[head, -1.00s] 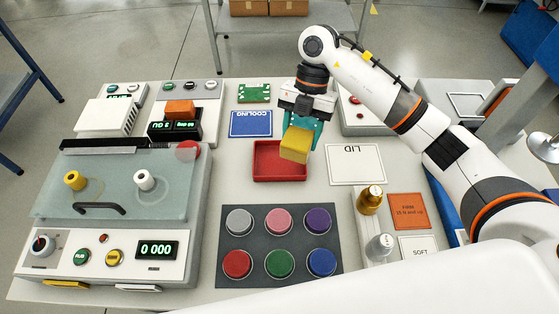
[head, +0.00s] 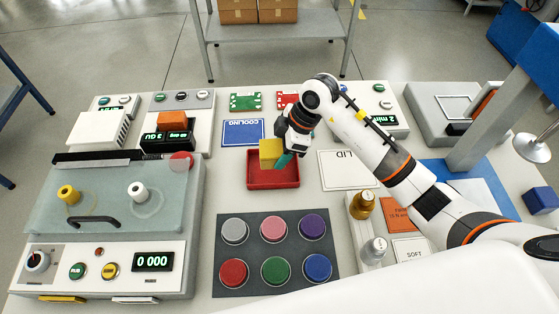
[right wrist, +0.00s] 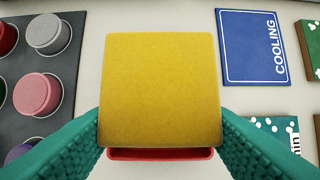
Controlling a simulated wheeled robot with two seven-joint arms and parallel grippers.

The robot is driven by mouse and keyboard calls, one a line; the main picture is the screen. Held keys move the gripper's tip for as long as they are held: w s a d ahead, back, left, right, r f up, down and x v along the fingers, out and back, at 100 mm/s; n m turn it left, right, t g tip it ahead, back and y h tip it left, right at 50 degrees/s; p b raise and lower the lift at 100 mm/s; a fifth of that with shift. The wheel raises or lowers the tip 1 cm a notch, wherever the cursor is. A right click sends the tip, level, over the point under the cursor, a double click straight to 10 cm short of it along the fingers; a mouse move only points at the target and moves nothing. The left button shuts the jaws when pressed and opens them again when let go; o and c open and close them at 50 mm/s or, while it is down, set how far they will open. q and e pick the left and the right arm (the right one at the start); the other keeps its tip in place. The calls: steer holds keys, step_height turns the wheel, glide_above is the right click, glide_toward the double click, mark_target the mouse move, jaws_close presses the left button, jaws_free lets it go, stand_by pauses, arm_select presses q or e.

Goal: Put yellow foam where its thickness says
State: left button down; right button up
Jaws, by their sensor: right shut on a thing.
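The yellow foam block (head: 270,152) is held in my right gripper (head: 283,155), above or at the back part of the red tray (head: 273,184); I cannot tell whether it touches the tray. In the right wrist view the foam (right wrist: 160,75) fills the space between the teal fingers of my right gripper (right wrist: 160,135), with the red tray's edge (right wrist: 160,154) showing beyond it. A white card marked SOFT (head: 411,249) and an orange card (head: 399,215), partly behind my arm, lie at the right. My left gripper is out of view.
A blue COOLING card (head: 243,132) lies behind the tray and a white LID card (head: 346,170) to its right. A dark mat (head: 253,247) with several coloured discs lies in front. Brass (head: 363,203) and silver (head: 375,249) weights stand right. A glass-lidded machine (head: 110,205) fills the left.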

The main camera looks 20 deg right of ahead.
step_height(320, 180, down, 5)
steer(key=shift+r, duration=0.1)
steer(key=o, duration=1)
steer(key=shift+r, duration=0.1)
steer(key=v, duration=1.2)
steer(key=shift+b, duration=0.3)
steer(key=shift+s, duration=0.1)
